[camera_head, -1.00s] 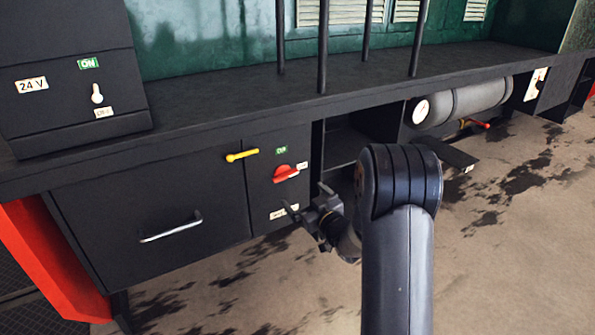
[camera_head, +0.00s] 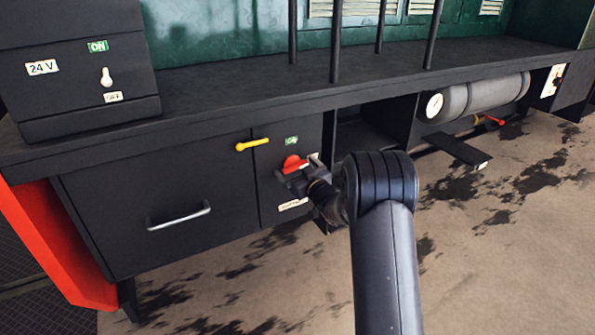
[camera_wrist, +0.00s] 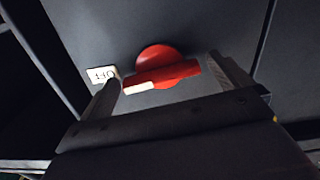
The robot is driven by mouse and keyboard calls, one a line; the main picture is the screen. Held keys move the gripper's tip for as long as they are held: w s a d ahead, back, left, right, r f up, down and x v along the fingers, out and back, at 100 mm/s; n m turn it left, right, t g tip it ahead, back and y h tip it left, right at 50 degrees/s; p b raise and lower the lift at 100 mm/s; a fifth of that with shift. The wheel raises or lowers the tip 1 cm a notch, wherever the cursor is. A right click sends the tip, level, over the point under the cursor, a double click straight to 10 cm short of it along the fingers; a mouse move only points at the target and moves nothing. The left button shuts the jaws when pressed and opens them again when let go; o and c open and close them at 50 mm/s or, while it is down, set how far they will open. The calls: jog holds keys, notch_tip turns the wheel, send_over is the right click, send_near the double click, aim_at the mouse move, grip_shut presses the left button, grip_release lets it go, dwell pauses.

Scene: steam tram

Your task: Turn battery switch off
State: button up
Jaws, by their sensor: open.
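The battery switch is a red rotary knob (camera_head: 292,163) on the black panel under the bench, with a green ON label (camera_head: 291,141) above it. In the wrist view the red knob (camera_wrist: 160,70) has a raised bar with a white stripe, and an OFF label (camera_wrist: 102,75) is beside it. My gripper (camera_head: 298,172) is at the knob and covers its lower part in the head view. In the wrist view its two fingers (camera_wrist: 165,80) are apart, one on each side of the bar's ends. I cannot tell whether they touch it.
A yellow handle (camera_head: 254,144) is on the panel left of the knob. A drawer with a silver handle (camera_head: 180,216) is farther left. A 24 V box with a white toggle (camera_head: 106,77) stands on the bench. A grey tank (camera_head: 480,95) hangs at right.

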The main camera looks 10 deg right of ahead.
jog(key=c, duration=1)
jog(key=shift+m+p, duration=0.4)
jog(key=shift+m, duration=0.5)
jog(key=o, duration=1)
jog(key=p+v, duration=0.1)
jog(key=v, duration=0.9)
jog(key=shift+s+p, duration=0.4)
jog(key=shift+d, duration=0.1)
